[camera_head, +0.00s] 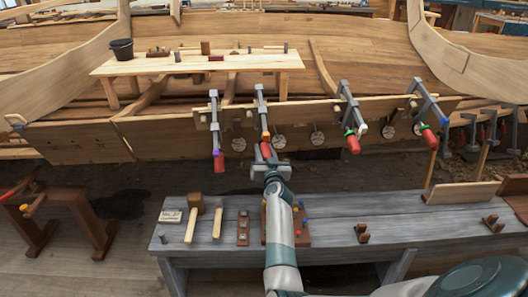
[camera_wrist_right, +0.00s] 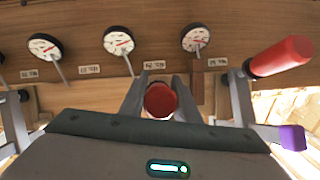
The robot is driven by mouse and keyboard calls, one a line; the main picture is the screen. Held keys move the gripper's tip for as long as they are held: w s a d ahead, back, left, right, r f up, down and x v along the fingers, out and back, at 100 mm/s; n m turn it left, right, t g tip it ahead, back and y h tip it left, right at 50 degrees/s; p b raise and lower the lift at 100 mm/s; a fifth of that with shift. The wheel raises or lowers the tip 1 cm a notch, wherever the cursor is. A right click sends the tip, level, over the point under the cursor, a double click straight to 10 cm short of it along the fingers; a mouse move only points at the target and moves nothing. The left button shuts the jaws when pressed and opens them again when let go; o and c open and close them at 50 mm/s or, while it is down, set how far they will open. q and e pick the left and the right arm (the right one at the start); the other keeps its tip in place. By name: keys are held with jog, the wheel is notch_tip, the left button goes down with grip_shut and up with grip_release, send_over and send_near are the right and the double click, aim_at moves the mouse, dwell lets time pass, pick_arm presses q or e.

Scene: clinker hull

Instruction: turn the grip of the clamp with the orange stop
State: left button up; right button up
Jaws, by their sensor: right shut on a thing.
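The clamp with the orange stop (camera_head: 261,110) hangs on the hull plank, second from the left in the head view. Its orange stop (camera_head: 265,136) shows just above my right gripper (camera_head: 266,158). The clamp's red grip (camera_head: 266,149) is mostly covered by the gripper there. In the right wrist view the red grip (camera_wrist_right: 160,100) shows end-on between the two fingers, which are shut on it. The rest of that clamp is hidden in the wrist view. My left gripper is in neither view.
The purple-stop clamp (camera_head: 215,125) hangs close on the left; its red grip (camera_wrist_right: 282,57) shows in the wrist view. Two more clamps (camera_head: 348,108) (camera_head: 426,105) hang to the right. Dial gauges (camera_wrist_right: 118,40) line the plank. A grey bench (camera_head: 345,205) with tools stands below.

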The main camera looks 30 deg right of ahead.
jog(key=shift+m+t+y+b, duration=0.3)
jog(key=shift+m+y+b, duration=0.1)
jog(key=m+y+b, duration=0.1)
jog(key=m+b, duration=0.1)
jog(key=b, duration=0.1)
jog(key=m+t+y+b, duration=0.1)
jog(key=m+b, duration=0.1)
jog(key=shift+w+a+r+t+y+b, duration=0.1)
jog(key=shift+a+t+y+b, duration=0.2)
jog(key=shift+a+b, duration=0.1)
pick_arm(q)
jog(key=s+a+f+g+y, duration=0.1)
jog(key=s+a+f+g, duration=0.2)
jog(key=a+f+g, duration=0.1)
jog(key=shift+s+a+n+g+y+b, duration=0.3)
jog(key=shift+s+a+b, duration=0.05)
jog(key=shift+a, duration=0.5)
pick_arm(e)
jog(key=shift+r+m+t, duration=0.2)
jog(key=shift+m+t, duration=0.1)
jog(key=o, duration=1)
jog(key=shift+o, duration=0.2)
jog(key=shift+s, duration=0.2)
